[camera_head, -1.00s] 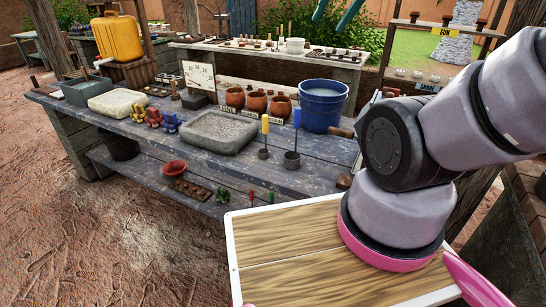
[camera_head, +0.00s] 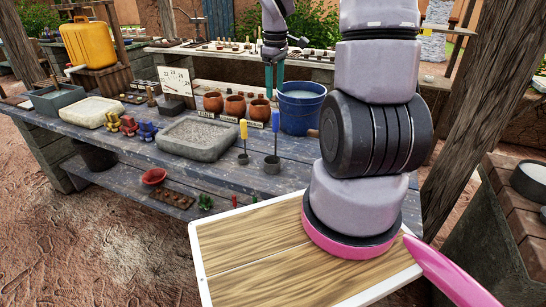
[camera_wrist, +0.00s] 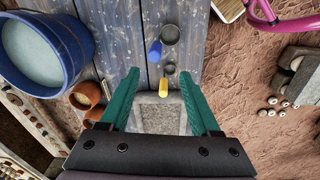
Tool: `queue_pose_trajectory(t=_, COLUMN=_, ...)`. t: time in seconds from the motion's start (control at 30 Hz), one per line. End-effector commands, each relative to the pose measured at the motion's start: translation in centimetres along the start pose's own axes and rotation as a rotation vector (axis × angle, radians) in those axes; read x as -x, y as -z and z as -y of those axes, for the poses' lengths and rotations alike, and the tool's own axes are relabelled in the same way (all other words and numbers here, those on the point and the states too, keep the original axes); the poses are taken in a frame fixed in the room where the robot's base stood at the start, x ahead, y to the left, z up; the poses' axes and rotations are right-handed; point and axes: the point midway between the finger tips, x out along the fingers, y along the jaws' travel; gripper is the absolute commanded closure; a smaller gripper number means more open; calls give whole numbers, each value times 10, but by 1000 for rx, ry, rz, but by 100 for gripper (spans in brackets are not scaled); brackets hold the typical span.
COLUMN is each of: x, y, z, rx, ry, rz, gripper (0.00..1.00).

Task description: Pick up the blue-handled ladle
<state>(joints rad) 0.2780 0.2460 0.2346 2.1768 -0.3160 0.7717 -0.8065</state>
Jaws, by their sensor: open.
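The blue-handled ladle (camera_head: 276,125) stands upright near the table's front edge, with its dark cup (camera_head: 272,163) on the boards. In the wrist view its blue handle (camera_wrist: 154,51) lies ahead of the fingers, left of its cup. A yellow-handled ladle (camera_head: 243,130) stands to its left; its handle shows between the fingertips in the wrist view (camera_wrist: 163,87). My gripper (camera_head: 273,75) has teal fingers, points downward and is empty. In the head view it appears above and behind the ladles. The wrist view shows its fingers wide apart (camera_wrist: 160,74), touching neither ladle.
A blue bucket (camera_head: 301,113) stands right of the blue-handled ladle. Three clay pots (camera_head: 235,105) are behind, and a stone basin (camera_head: 196,140) is to the left. A red bowl (camera_head: 154,176) sits on the lower shelf. The boards just around the ladle cups are clear.

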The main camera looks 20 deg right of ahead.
Motion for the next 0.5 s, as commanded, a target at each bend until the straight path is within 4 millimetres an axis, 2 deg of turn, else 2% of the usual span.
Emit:
queue_pose_trajectory(t=0.03, x=-16, y=1, z=-4, rx=37, ry=20, rz=15, gripper=36)
queue_pose_trajectory(t=0.1, x=-30, y=3, z=-7, rx=84, ry=37, rz=27, gripper=36)
queue_pose_trajectory(t=0.5, x=-89, y=2, z=-8, rx=143, ry=59, rz=39, gripper=36)
